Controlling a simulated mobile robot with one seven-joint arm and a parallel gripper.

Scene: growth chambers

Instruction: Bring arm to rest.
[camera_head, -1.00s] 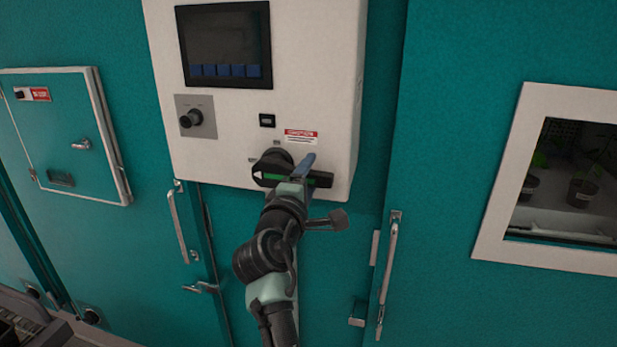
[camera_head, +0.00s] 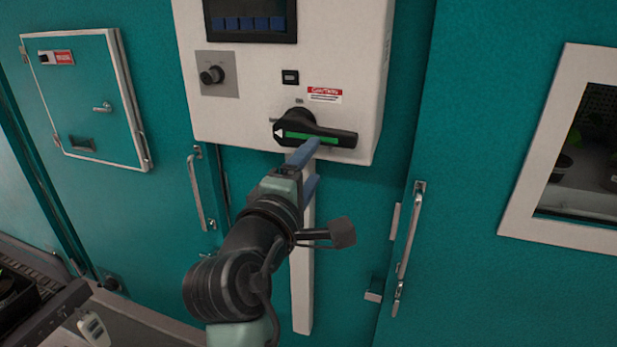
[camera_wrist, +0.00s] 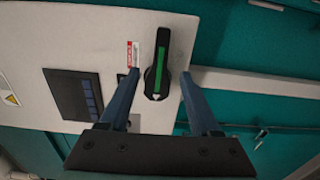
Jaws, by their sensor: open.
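My gripper (camera_head: 308,166) is in front of the white control panel, just below a black rotary switch handle (camera_head: 335,138) with a green stripe. The handle lies roughly level, its white arrow pointing left. In the wrist view my gripper (camera_wrist: 158,88) has two blue fingers spread apart with nothing held between them. The switch handle (camera_wrist: 158,65) shows beyond and between the fingertips there. Whether a fingertip touches the handle is hard to tell, but the gap looks clear in the wrist view.
The white control panel (camera_head: 235,115) carries a screen (camera_head: 250,20) and a knob (camera_head: 211,74). Door handles (camera_head: 410,235) stick out at right and at left (camera_head: 200,190). A small hatch (camera_head: 85,100) is at left, a window (camera_head: 585,150) at right. A grey cart top (camera_head: 130,325) is lower left.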

